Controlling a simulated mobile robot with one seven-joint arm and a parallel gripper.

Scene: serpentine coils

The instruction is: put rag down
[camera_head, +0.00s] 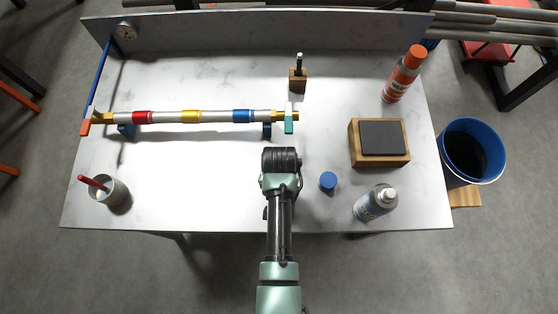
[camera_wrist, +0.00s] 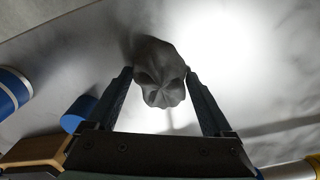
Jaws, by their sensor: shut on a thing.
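The grey crumpled rag (camera_wrist: 160,75) shows in the wrist view between the two fingertips of my gripper (camera_wrist: 160,78), which is shut on it. Behind it is the pale table surface, with a dark shadow beside the rag; whether the rag touches the table I cannot tell. In the head view my gripper (camera_head: 281,155) is over the front middle of the marbled table (camera_head: 200,190), left of a blue cap (camera_head: 328,181). The rag is hidden there by my arm.
A pipe with coloured bands (camera_head: 190,116) lies on supports at the left. A cup (camera_head: 110,192) stands front left. A wooden block with a grey pad (camera_head: 381,140), a spray can (camera_head: 402,75) and a bottle (camera_head: 377,203) stand at the right. A blue bucket (camera_head: 472,151) is off the right edge.

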